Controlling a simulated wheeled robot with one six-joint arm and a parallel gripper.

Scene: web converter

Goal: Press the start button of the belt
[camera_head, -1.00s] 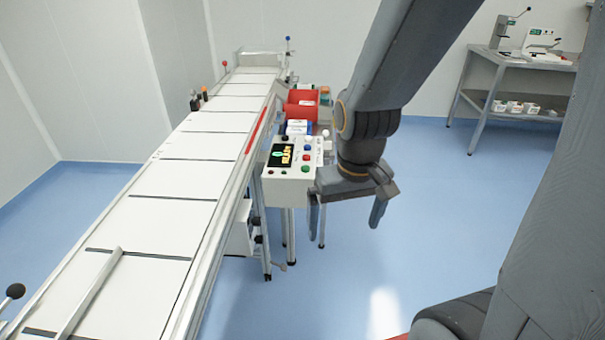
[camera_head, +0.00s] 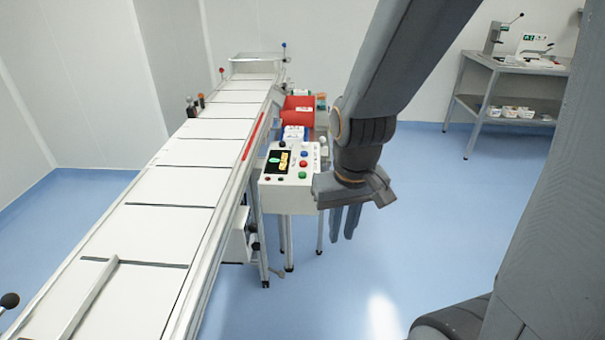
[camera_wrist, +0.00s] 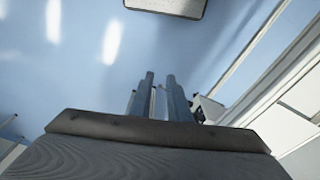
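The control box (camera_head: 289,193) stands on legs at the belt's right side. Its sloped top has a dark screen (camera_head: 278,161) with green and yellow marks. To the right of the screen sit a blue button (camera_head: 304,154), a red button (camera_head: 303,163) and a green button (camera_head: 302,175). Small red and dark knobs sit along its front edge. The labels are too small to read. My gripper (camera_head: 345,235) is just right of the box, fingers pointing down and empty. In the wrist view, a narrow gap shows between the fingers (camera_wrist: 160,76).
The long white belt (camera_head: 170,187) with metal side rails runs along the left. Red rolls (camera_head: 297,112) sit behind the control box. A grey table (camera_head: 510,70) with devices and small tubs stands at the back right. The blue floor right of the box is clear.

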